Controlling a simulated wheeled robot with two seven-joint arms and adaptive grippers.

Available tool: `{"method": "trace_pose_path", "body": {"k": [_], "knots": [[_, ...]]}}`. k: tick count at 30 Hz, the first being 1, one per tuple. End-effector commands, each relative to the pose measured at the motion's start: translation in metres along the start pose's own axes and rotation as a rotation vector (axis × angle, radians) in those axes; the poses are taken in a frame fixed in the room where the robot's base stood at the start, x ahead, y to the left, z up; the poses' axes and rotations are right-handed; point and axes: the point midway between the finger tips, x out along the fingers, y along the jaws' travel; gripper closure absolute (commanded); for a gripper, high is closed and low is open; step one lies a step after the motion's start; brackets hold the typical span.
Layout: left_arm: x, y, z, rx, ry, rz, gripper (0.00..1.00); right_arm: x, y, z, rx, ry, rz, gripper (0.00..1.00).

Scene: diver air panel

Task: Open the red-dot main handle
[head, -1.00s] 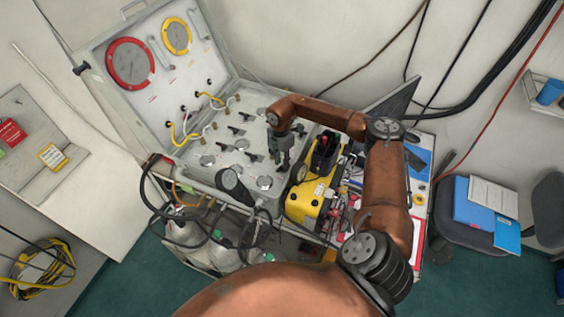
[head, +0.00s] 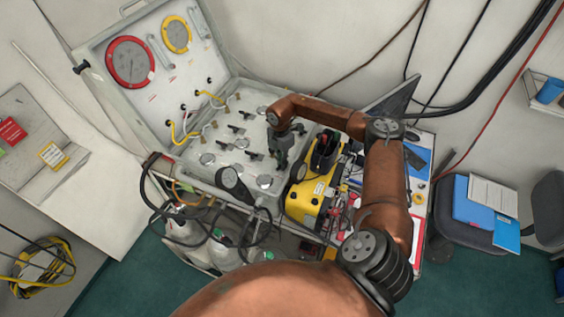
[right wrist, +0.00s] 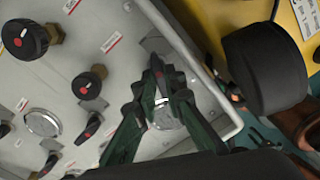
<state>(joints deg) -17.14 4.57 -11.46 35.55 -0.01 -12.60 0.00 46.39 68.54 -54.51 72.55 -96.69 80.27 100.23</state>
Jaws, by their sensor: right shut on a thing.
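The pale grey panel (head: 200,146) lies in an open case. In the right wrist view, a dark handle with a red mark (right wrist: 158,76) stands near the panel's corner, above a round silver disc (right wrist: 163,116). My right gripper (right wrist: 157,92) has its green-black fingers closed on this handle, one on each side. In the head view, my right gripper (head: 281,160) reaches down to the panel's right part, and it hides the handle there. My left gripper is not in view.
Other red-marked knobs (right wrist: 86,86) and small levers stand beside the held handle. A yellow device (head: 311,196) with a black cylinder (right wrist: 264,68) sits close to the right of the panel. The upright lid (head: 140,98) with gauges rises behind it. Hoses hang in front.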

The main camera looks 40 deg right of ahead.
Motion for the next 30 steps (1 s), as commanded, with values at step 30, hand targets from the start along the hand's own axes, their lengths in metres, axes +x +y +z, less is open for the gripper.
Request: {"method": "trace_pose_path", "body": {"k": [30], "knots": [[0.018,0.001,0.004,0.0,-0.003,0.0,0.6,0.0,-0.002,0.0,-0.382,-0.019,0.001,0.77]]}}
